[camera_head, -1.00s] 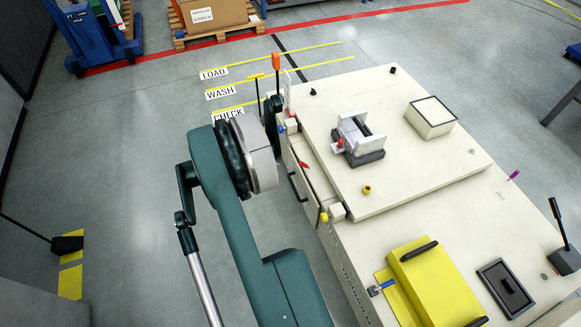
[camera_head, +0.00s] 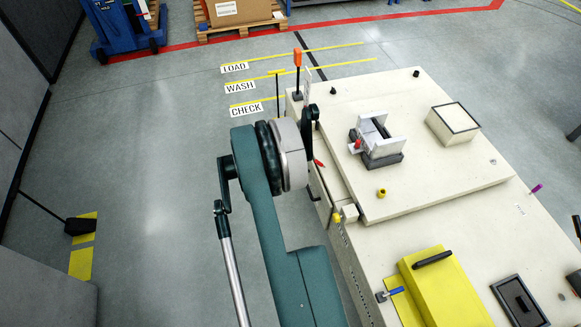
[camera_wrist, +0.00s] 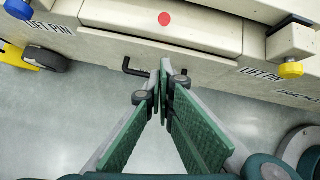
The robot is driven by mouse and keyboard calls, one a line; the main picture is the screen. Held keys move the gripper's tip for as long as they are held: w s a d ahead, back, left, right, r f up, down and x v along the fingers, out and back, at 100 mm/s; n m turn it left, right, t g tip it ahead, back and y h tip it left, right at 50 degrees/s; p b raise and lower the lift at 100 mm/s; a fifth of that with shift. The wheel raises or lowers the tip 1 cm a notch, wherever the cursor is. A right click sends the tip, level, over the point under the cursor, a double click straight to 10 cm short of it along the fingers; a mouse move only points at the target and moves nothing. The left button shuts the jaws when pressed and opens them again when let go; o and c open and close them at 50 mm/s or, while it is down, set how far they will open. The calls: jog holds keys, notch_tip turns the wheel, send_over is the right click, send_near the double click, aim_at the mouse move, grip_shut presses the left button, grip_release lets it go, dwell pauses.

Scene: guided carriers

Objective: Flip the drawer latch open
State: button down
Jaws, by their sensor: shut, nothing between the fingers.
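The drawer front (camera_wrist: 145,50) is a cream panel in the side of the cream carrier; in the wrist view it has a black bar handle (camera_wrist: 135,68). A round red mark (camera_wrist: 165,18) shows above it; I cannot tell whether it is the latch's end. In the head view a small red pointed piece (camera_head: 319,163) sticks out at the carrier's side edge. Contact cannot be told.
A blue knob (camera_wrist: 20,9) and a yellow knob (camera_wrist: 291,70) flank the drawer, near LIFT PIN labels. Open floor (camera_head: 150,190) lies left.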

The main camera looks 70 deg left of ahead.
aim_at(320, 164)
jog(key=w, duration=0.1)
jog(key=w+b, duration=0.1)
jog(key=w, duration=0.1)
jog(key=w+a, duration=0.1)
jog(key=w, duration=0.1)
jog(key=shift+w+f+b, duration=0.1)
jog(key=shift+f+b, duration=0.1)
jog(key=shift+b, duration=0.15)
jog(key=shift+w+r, duration=0.1)
dwell(0.3)
jog(key=shift+r+g, duration=0.15)
jog(key=shift+g, duration=0.35)
